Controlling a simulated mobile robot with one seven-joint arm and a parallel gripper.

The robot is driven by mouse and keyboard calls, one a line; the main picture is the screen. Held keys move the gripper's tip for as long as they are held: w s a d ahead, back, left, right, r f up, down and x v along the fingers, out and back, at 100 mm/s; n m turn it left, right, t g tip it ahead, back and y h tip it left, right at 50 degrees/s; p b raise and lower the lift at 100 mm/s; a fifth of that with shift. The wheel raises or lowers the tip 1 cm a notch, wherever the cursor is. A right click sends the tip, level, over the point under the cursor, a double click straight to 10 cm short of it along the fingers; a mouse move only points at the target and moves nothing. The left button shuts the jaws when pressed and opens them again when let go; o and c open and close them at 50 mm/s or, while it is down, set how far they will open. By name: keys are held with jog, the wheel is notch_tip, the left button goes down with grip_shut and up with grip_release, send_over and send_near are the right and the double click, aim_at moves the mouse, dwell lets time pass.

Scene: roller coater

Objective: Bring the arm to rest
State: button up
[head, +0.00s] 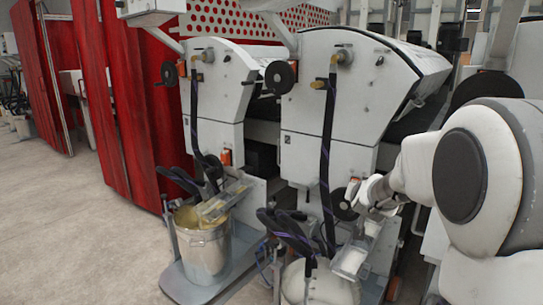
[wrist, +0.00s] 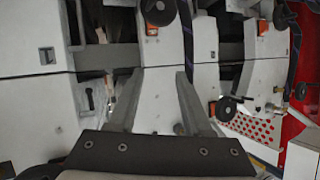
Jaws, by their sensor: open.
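My gripper (wrist: 158,72) shows in the wrist view with its two grey fingers apart and nothing between them. Behind the fingers are the pale panels of the coating machine (wrist: 160,105); I cannot tell how far off they are. In the head view my white arm reaches in from the right edge, in front of the roller coater (head: 325,115). Its far end is small there, near the machine's lower front, and the fingers cannot be made out.
A metal bucket (head: 205,250) with dark hoses stands on a low wheeled base at the machine's foot. A second bucket (head: 320,285) is at the bottom, near my arm. Red curtains (head: 125,110) hang at the left. The floor (head: 70,220) at the left is clear.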

jog(key=s+a+r+n+g+y, duration=0.15)
jog(key=s+a, duration=0.25)
jog(key=s, duration=0.4)
jog(key=s+a+r+n+g+y, duration=0.15)
jog(key=s+a, duration=0.25)
jog(key=s, duration=0.4)
jog(key=s+a+f+n+g, duration=0.1)
jog(key=s+f+g, duration=0.1)
jog(key=s, duration=0.9)
jog(key=s+f+n+g, duration=0.1)
jog(key=s+f+g, duration=0.1)
jog(key=s, duration=0.9)
notch_tip(320, 180, up, 20)
jog(key=p, duration=1.9)
jog(key=shift+p, duration=0.35)
jog(key=shift+s+a, duration=0.1)
jog(key=shift+s, duration=0.05)
